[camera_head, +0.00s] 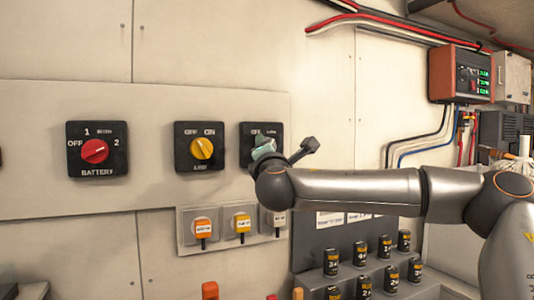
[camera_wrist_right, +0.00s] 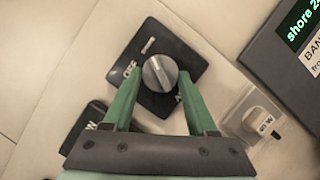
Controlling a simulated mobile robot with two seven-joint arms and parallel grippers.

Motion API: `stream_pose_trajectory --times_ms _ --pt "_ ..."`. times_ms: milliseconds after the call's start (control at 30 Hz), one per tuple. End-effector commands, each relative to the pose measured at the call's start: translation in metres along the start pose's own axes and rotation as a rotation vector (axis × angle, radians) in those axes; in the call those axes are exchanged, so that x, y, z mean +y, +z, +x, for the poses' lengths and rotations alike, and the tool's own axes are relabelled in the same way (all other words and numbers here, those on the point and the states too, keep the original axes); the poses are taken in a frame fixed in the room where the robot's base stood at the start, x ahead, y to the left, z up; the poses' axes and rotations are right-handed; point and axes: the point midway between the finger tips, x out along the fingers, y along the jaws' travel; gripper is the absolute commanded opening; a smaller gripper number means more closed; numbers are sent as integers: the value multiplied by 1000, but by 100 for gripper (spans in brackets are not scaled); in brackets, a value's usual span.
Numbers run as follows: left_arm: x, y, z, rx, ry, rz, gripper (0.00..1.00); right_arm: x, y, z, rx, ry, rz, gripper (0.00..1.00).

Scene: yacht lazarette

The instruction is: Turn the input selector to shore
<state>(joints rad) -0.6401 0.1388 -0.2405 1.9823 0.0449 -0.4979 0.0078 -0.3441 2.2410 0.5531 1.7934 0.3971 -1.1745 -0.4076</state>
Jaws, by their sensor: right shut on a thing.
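The input selector is a black square plate (camera_head: 249,129) at the right end of the switch panel, partly hidden by my right gripper (camera_head: 268,150). In the right wrist view its grey round knob (camera_wrist_right: 159,73) sits on the black plate (camera_wrist_right: 150,38), with a ridge across its face. White "OFF" lettering shows left of the knob; the other label is too blurred to read. My right gripper (camera_wrist_right: 159,78) has its two green fingers on either side of the knob and is shut on it. My left gripper is not in view.
A red battery switch (camera_head: 95,151) and a yellow switch (camera_head: 202,148) stand to the left on the panel. Small breakers (camera_head: 243,224) sit below. A red box with green digits (camera_head: 461,76) hangs at the upper right. A lit screen (camera_wrist_right: 300,32) is close by.

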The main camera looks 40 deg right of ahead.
Motion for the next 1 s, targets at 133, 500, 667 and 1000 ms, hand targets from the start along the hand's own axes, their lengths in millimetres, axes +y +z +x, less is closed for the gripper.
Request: stream_pose_trajectory --times_ms 133,500,667,1000 --pt "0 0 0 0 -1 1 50 0 0 0 1 -14 34 2" --pt "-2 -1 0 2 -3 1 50 1 0 0 1 -22 55 2" --pt "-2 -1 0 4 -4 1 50 1 0 0 1 -22 54 2" --pt "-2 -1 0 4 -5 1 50 1 0 0 0 -22 53 87"
